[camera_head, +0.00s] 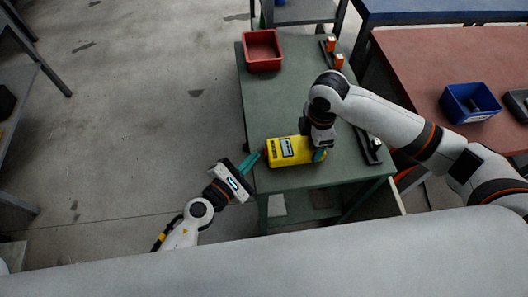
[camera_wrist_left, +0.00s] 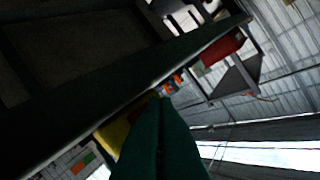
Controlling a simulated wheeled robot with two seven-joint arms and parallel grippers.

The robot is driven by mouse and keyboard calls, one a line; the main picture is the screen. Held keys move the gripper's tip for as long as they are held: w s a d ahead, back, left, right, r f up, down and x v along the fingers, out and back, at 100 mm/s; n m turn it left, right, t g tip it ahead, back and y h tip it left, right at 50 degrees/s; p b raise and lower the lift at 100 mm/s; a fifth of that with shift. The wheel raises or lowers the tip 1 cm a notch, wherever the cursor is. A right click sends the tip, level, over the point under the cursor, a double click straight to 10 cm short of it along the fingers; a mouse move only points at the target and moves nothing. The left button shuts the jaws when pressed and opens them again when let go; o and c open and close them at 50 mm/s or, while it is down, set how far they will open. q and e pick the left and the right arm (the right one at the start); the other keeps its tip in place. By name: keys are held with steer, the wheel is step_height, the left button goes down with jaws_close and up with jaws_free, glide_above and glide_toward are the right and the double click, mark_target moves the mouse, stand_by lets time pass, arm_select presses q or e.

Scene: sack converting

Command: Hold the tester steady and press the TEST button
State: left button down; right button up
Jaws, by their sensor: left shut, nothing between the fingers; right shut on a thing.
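A yellow tester (camera_head: 290,151) with a pale label panel lies near the front edge of the green table. My right gripper (camera_head: 319,153) is shut on the tester's right end. My left gripper (camera_head: 253,159) is shut and empty, its teal fingertips close to the tester's left end. I cannot tell whether they touch. In the left wrist view, the closed teal fingers (camera_wrist_left: 160,140) fill the lower middle, and part of the yellow tester (camera_wrist_left: 113,136) shows beside them. The TEST button cannot be clearly made out.
A red bin (camera_head: 262,50) stands at the far left of the green table (camera_head: 285,95). Orange-topped items (camera_head: 338,61) and a dark rail (camera_head: 369,148) lie along its right side. A red-topped table with a blue bin (camera_head: 470,102) is at the right. The green table's middle is clear.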

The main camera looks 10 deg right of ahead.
arm_select(q)
steer(key=shift+d, duration=0.3)
steer(key=shift+d, duration=0.25)
stand_by(0.4)
steer(key=shift+s+d+r, duration=0.15)
steer(key=shift+d, duration=0.2)
arm_select(e)
steer(key=shift+a+r, duration=0.15)
steer(key=shift+a, duration=0.2)
arm_select(q)
steer(key=shift+a, duration=0.15)
arm_select(e)
steer(key=shift+d, duration=0.1)
arm_select(q)
steer(key=shift+a, duration=0.15)
arm_select(e)
steer(key=shift+d, duration=0.3)
arm_select(q)
steer(key=shift+a, duration=0.1)
arm_select(e)
steer(key=shift+a, duration=0.1)
arm_select(q)
steer(key=a, duration=0.5)
steer(key=shift+a, duration=0.2)
